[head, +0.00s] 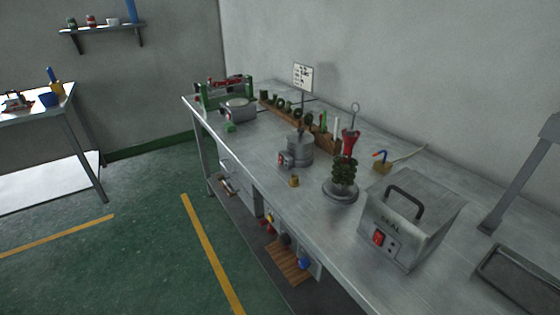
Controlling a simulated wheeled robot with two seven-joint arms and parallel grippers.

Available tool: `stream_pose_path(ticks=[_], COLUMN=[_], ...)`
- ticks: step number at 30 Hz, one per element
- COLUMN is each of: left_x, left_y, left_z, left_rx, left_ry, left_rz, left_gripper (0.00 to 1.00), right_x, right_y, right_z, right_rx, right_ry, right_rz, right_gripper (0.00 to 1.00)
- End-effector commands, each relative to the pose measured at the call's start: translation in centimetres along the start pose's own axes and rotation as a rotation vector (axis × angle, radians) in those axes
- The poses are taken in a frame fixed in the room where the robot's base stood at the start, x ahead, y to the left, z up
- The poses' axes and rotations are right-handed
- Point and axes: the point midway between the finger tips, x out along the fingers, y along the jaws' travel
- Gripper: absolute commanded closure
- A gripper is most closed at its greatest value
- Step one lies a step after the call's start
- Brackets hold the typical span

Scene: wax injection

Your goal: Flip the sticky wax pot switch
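A grey metal pot (300,148) stands on the steel workbench (262,150) in the middle of the head view. A small control box with a red switch (281,160) sits at its front left side. I take this to be the sticky wax pot; no readable label shows on it. The switch is too small to tell its position. Neither of my grippers is in view.
A steel box (412,215) with a handle and red switch stands nearer right. A wax tree (344,175) on a round base stands beside the pot. The floor left of the bench is clear.

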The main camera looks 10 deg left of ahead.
Motion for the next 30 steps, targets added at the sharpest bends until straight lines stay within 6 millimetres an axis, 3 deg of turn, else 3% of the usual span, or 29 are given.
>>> stream_pose_path(ticks=[5,11,30], left_x=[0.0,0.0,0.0], left_y=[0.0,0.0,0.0], left_z=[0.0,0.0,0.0], left_rx=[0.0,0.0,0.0], left_ry=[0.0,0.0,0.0], left_rz=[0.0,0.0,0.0], left_gripper=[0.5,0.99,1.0], right_x=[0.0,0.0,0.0], right_y=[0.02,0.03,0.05], right_z=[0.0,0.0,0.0], right_rx=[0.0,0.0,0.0], right_ry=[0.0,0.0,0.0], right_rz=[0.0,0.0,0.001], right_gripper=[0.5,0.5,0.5])
